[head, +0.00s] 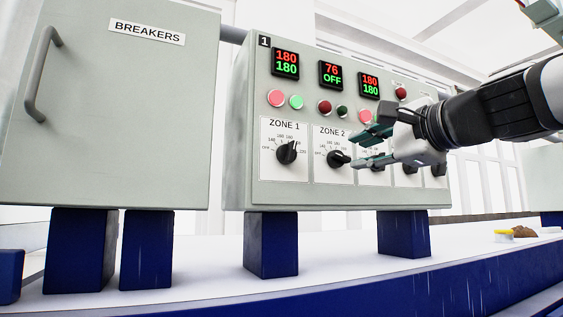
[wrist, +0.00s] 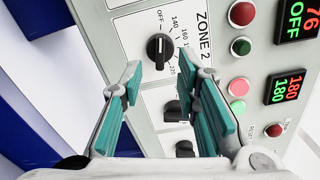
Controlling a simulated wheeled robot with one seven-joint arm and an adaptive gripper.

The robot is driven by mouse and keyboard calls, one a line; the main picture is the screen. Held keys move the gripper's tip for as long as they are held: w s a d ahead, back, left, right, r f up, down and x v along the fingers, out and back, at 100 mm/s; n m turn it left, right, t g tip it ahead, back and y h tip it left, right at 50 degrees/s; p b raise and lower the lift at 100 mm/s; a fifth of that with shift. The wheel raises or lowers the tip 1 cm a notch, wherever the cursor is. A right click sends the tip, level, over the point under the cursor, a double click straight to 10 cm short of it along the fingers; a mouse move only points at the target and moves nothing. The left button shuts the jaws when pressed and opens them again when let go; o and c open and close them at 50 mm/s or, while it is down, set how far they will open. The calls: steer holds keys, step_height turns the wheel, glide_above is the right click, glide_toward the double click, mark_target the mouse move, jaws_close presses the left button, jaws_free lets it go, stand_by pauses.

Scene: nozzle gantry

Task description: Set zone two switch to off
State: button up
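The zone two switch (head: 338,159) is a black rotary knob on a white dial plate marked ZONE 2. In the wrist view the knob (wrist: 160,49) lies with its handle along the line toward the OFF label, its white mark on that side. The zone two display (head: 331,75) reads 76 in red and OFF in green. My gripper (head: 361,150) is open and empty, just right of the knob in the head view. In the wrist view the knob shows between and beyond the fingertips (wrist: 160,65), apparently clear of both.
The zone one knob (head: 287,152) is left of zone two; its display (head: 286,63) reads 180 over 180. More knobs sit right, partly behind my gripper. Red and green buttons (head: 325,107) lie above the dials. A breaker cabinet (head: 110,110) stands left.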

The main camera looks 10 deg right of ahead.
steer(key=v, duration=0.7)
steer(key=shift+s, duration=0.15)
steer(key=shift+f, duration=0.1)
steer(key=s+a+f+n+g+h+p, duration=0.1)
steer(key=s+a+f+n+g+p, duration=0.2)
steer(key=f, duration=0.7)
steer(key=s+a+f+n+g, duration=0.3)
steer(key=f+n+g, duration=0.15)
steer(key=f, duration=0.45)
steer(key=s+d+f+n+g+h+p, duration=0.2)
steer(key=s+f+n+g+h+p, duration=0.1)
steer(key=s+f+n, duration=0.6)
steer(key=s+f+g+h, duration=0.1)
steer(key=s+f, duration=0.3)
steer(key=f, duration=0.5)
steer(key=shift+s+d+n+g+h, duration=0.2)
steer(key=shift+s+n+g+h, duration=0.15)
steer(key=shift+g, duration=0.4)
